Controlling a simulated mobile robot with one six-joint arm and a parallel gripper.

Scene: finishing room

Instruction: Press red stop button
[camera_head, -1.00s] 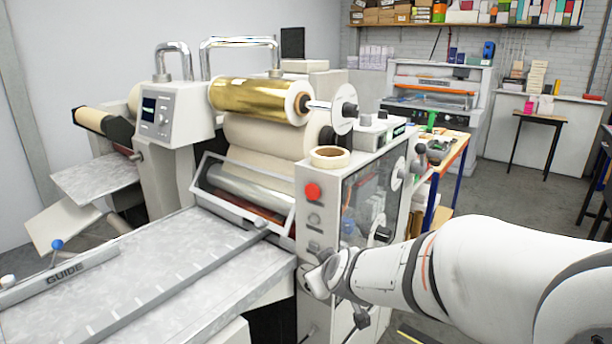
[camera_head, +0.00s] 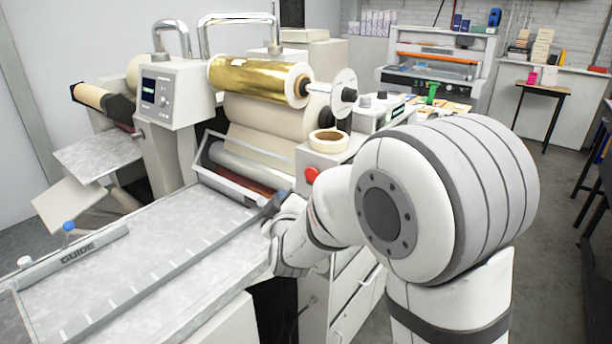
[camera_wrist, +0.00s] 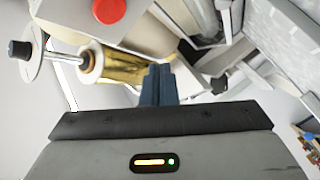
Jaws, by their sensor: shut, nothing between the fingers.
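The red stop button (camera_head: 311,175) sits on the front panel of the laminating machine, below the tape roll. In the head view my arm partly covers the panel around it. The button also shows in the wrist view (camera_wrist: 109,10) at the top edge, left of the fingers. My gripper (camera_wrist: 158,72) is shut and empty in the wrist view, with its dark fingers together. In the head view the gripper (camera_head: 272,205) is partly hidden by my wrist, left of and below the button. The fingers appear apart from the button.
A gold foil roll (camera_head: 255,78) and a tape roll (camera_head: 329,141) are on the machine above the button. The feed table (camera_head: 150,255) with its guide bar (camera_head: 75,255) lies to the left. A control screen (camera_head: 149,91) stands behind. Open floor lies at right.

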